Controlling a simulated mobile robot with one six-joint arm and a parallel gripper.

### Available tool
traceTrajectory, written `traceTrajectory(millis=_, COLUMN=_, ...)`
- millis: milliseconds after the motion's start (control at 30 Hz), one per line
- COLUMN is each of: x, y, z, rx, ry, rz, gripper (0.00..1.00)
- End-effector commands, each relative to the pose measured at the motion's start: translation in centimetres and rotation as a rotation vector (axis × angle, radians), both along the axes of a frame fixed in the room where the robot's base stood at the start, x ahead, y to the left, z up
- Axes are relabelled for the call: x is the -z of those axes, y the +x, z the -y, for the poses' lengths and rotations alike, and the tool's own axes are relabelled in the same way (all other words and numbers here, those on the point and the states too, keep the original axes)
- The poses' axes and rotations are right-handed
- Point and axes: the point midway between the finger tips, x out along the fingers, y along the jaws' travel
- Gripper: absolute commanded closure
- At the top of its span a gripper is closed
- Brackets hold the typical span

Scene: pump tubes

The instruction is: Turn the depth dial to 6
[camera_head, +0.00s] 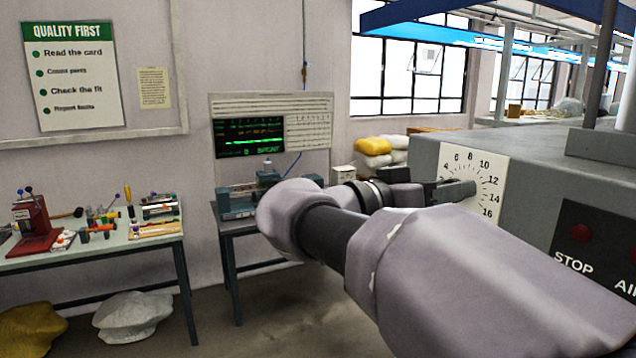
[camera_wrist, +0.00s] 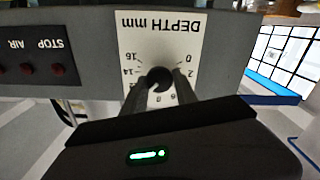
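The depth dial's pale scale plate (camera_head: 493,172) is on the grey machine at the right in the head view. Its numbers from 4 to 16 show, but my gripper (camera_head: 456,190) covers the dial's middle. In the wrist view the plate (camera_wrist: 172,40) is upside down, marked DEPTH mm, with a dark round knob (camera_wrist: 159,76) at its centre. My gripper's two fingers (camera_wrist: 160,92) are apart, one on each side of the knob. I cannot tell whether they press on it. The pointer's setting cannot be read.
The machine's front has a dark panel with red STOP (camera_head: 582,233) and AIR buttons beside the dial. A workbench (camera_head: 100,250) with tools stands at the left. A small table (camera_head: 232,232) with a device is behind my arm.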

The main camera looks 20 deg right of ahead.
Motion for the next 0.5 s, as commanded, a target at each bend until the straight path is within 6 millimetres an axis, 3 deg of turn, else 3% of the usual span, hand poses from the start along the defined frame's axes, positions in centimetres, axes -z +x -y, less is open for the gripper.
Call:
traceTrajectory(millis=267, x=-0.03, y=0.01, z=-0.01, rx=0.0, ry=-0.003, rz=-0.025, gripper=1.0)
traceTrajectory(millis=500, x=-0.12, y=0.05, z=-0.02, rx=0.0, ry=-0.02, rz=-0.153, gripper=1.0)
